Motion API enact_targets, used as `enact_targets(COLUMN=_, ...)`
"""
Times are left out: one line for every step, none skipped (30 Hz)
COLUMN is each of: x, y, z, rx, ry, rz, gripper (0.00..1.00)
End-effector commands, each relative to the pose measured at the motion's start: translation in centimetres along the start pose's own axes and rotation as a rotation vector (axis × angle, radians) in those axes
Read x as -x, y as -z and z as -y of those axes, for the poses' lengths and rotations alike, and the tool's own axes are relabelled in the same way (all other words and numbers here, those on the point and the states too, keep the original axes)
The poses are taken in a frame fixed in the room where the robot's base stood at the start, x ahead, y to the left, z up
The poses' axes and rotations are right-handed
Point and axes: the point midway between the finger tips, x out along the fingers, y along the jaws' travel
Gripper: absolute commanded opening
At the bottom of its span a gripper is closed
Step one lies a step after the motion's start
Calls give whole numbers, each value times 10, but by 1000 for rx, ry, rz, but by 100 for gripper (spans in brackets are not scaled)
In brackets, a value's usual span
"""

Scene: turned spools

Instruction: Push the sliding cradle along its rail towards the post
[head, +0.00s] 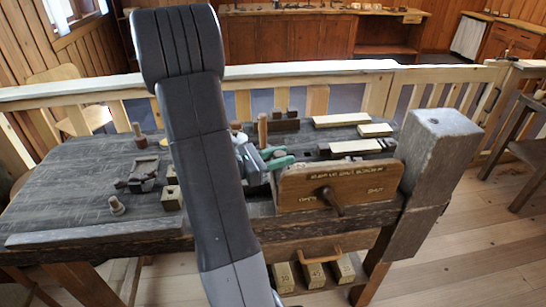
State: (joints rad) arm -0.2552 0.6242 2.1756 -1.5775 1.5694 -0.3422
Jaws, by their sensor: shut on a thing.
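My gripper (277,158), with green fingers, is partly hidden behind my dark arm, at the middle of the workbench. It is shut on an upright wooden peg (262,129), whose top stands above the fingers. The peg's lower end is hidden, and I cannot tell for sure which part is the sliding cradle. The rail is not clearly seen either. A thick grey wooden post (441,143) stands at the bench's right end, to the right of my gripper and well apart from it.
A brown wooden panel with a crank (336,188) stands at the bench front, between my gripper and the post. Pale wooden blocks (343,120) lie behind it. Small blocks and a turned spool (117,206) are on the left bench top (70,190). A slatted rail fence (315,75) runs behind.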

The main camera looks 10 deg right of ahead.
Motion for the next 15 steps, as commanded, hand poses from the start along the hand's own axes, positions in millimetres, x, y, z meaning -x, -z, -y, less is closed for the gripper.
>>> enact_targets(x=0, y=0, z=0, rx=-1, ry=1, rz=-1, gripper=0)
enact_targets(x=0, y=0, z=0, rx=-1, ry=1, rz=-1, gripper=0)
enact_targets(x=-1, y=0, z=0, rx=-1, ry=0, rz=-1, gripper=0)
enact_targets(x=-1, y=0, z=0, rx=-1, ry=0, rz=-1, gripper=0)
enact_targets(x=-1, y=0, z=0, rx=-1, ry=0, rz=-1, gripper=0)
enact_targets(x=-1, y=0, z=0, rx=-1, ry=0, rz=-1, gripper=0)
enact_targets(x=-1, y=0, z=0, rx=-1, ry=0, rz=-1, gripper=0)
enact_targets(x=-1, y=0, z=0, rx=-1, ry=0, rz=-1, gripper=0)
enact_targets(x=-1, y=0, z=0, rx=-1, ry=0, rz=-1, gripper=0)
enact_targets(x=-1, y=0, z=0, rx=-1, ry=0, rz=-1, gripper=0)
enact_targets(x=0, y=0, z=0, rx=-2, ry=0, rz=-1, gripper=0)
enact_targets(x=0, y=0, z=0, rx=-1, ry=0, rz=-1, gripper=0)
enact_targets(x=0, y=0, z=0, rx=-1, ry=0, rz=-1, gripper=0)
enact_targets(x=0, y=0, z=0, rx=-1, ry=0, rz=-1, gripper=32)
enact_targets(x=0, y=0, z=0, rx=-1, ry=0, rz=-1, gripper=40)
